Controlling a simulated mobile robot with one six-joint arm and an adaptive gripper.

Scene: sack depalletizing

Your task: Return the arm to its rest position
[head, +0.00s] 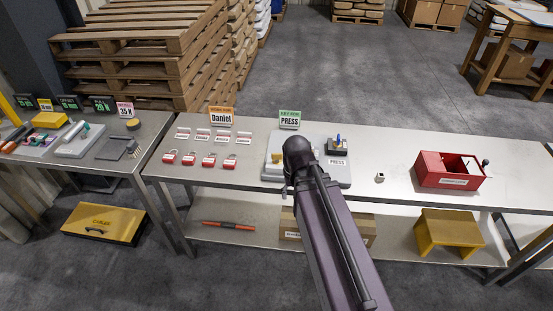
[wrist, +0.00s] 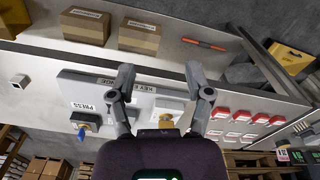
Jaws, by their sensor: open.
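My arm reaches forward over the metal table (head: 375,205) in the head view, its dark end above the grey key board (head: 334,172). The grey board (wrist: 108,88), with "KEY" and "PRESS" labels, lies beyond the fingers, seen upside down. A brass-coloured piece (wrist: 170,107) shows between the fingers, lower down. Whether the fingers touch the board I cannot tell.
Red padlocks (head: 208,161) lie left of the board. A small white cube (head: 379,177) and a red box (head: 449,171) stand to the right. The shelf below holds boxes and a yellow stool (head: 447,230).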

